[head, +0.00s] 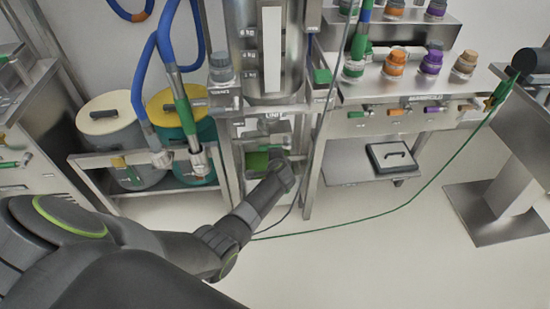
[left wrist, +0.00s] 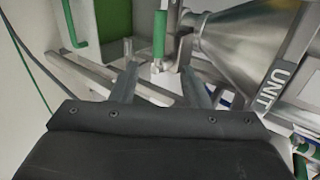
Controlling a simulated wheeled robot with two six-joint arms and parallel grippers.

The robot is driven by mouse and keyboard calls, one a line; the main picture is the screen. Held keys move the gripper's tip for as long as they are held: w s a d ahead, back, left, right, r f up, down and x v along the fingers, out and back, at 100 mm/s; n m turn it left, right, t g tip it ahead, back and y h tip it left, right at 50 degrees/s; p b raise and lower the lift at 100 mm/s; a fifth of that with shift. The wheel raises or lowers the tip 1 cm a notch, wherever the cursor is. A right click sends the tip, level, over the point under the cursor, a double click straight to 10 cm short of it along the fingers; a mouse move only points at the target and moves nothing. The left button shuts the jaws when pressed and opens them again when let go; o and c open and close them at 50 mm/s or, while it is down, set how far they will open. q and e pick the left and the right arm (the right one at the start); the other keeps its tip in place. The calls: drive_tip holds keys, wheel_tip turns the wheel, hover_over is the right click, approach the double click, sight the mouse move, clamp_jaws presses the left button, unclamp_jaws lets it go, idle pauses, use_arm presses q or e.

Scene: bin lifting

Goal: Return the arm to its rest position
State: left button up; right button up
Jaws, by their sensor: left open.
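My left arm (head: 240,215) comes in from the lower left in the head view and reaches toward the steel dosing stand in the middle. Its wrist is in front of the lower part of the stand; the fingertips are hard to make out there. In the left wrist view my left gripper (left wrist: 159,80) is open, its two grey fingers apart. A green upright handle (left wrist: 159,34) shows just beyond the gap between them. I cannot tell how far it is from the fingers. My right gripper is not in view.
A steel cone marked UNIT (left wrist: 240,45) is close to the fingers on the right. Drums, one with a cream lid (head: 105,114), stand left of the stand. A steel bench (head: 400,92) with several jars is to the right. A green cable (head: 400,207) crosses the open floor.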

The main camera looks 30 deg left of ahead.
use_arm(q)
drive_tip(key=s+f+n+g+h, duration=0.3)
drive_tip(key=s+f+n+g, duration=0.1)
drive_tip(key=s+f, duration=1.75)
drive_tip(key=s+f+n+g, duration=0.1)
drive_tip(key=s+f+n, duration=0.1)
drive_tip(key=s, duration=0.9)
drive_tip(key=s+f+n+g+h, duration=0.1)
drive_tip(key=s+f+n, duration=0.2)
drive_tip(key=s, duration=0.9)
drive_tip(key=s+f+n+g+h, duration=0.1)
drive_tip(key=s+f+n+g, duration=0.1)
drive_tip(key=s, duration=1)
wheel_tip(320, 180, down, 2)
drive_tip(key=shift+s+d+f+n+p, duration=0.2)
drive_tip(key=shift+n+p, duration=0.2)
drive_tip(key=shift+n, duration=0.1)
